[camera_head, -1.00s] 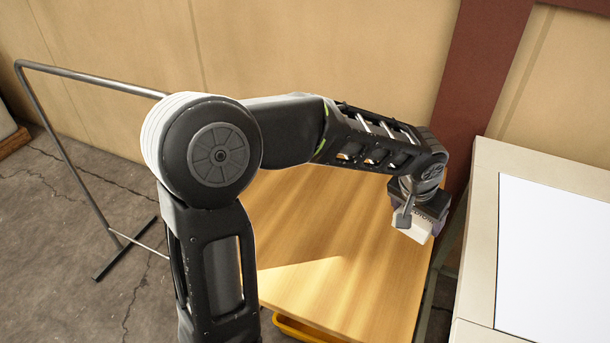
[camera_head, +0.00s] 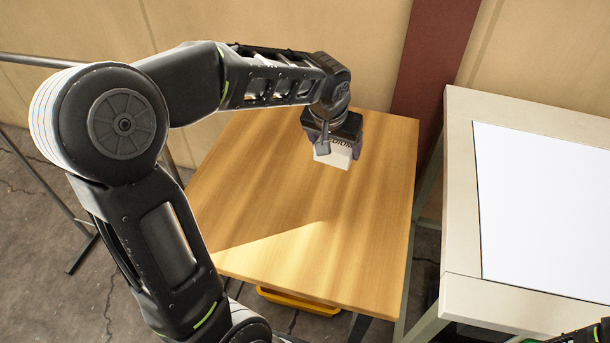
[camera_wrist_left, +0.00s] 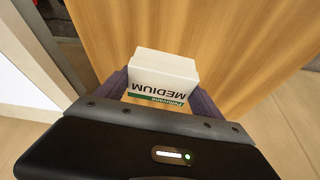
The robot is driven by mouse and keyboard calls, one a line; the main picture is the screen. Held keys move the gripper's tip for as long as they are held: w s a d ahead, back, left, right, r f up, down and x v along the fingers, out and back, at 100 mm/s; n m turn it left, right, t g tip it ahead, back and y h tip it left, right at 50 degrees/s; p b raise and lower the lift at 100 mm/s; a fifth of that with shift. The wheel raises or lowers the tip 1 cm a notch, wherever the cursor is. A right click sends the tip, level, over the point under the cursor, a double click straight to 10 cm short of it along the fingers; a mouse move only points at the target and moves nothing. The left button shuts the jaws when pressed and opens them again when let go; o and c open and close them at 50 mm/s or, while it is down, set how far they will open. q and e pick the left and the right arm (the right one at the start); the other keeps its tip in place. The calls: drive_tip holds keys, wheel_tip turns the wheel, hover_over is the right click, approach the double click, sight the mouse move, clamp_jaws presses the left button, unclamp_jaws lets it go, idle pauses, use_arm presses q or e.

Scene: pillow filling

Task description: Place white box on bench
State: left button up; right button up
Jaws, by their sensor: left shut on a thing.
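The white box (camera_head: 334,154) is held in my left gripper (camera_head: 328,152) over the far part of the wooden bench (camera_head: 290,225). In the left wrist view the box (camera_wrist_left: 163,72) carries the word MEDIUM and a green stripe. It sits between the two fingers of my left gripper (camera_wrist_left: 160,92), which is shut on it. The bench's wooden top (camera_wrist_left: 220,30) shows beyond the box there. I cannot tell whether the box touches the bench top. My right gripper is not in view; only a dark piece shows at the lower right edge.
A pale table (camera_head: 461,200) with a white panel (camera_head: 545,200) stands to the right, with a narrow gap. A yellow tray (camera_head: 298,302) is under the bench. A metal frame (camera_head: 50,165) stands at the left. The bench's front is clear.

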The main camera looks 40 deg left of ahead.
use_arm(q)
drive_tip(key=s+a+n, duration=0.1)
drive_tip(key=s+a, duration=0.2)
drive_tip(key=a, duration=0.4)
drive_tip(key=shift+n+y+b, duration=0.3)
drive_tip(key=shift+b, duration=0.1)
drive_tip(key=shift+f, duration=0.1)
hover_over(304, 176)
drive_tip(key=s, duration=0.2)
drive_tip(key=f, duration=0.6)
drive_tip(key=shift+w+d+f, duration=0.1)
drive_tip(key=shift+w+d, duration=0.05)
drive_tip(key=shift+d, duration=0.15)
drive_tip(key=shift+f+b, duration=0.3)
drive_tip(key=shift+f, duration=1.55)
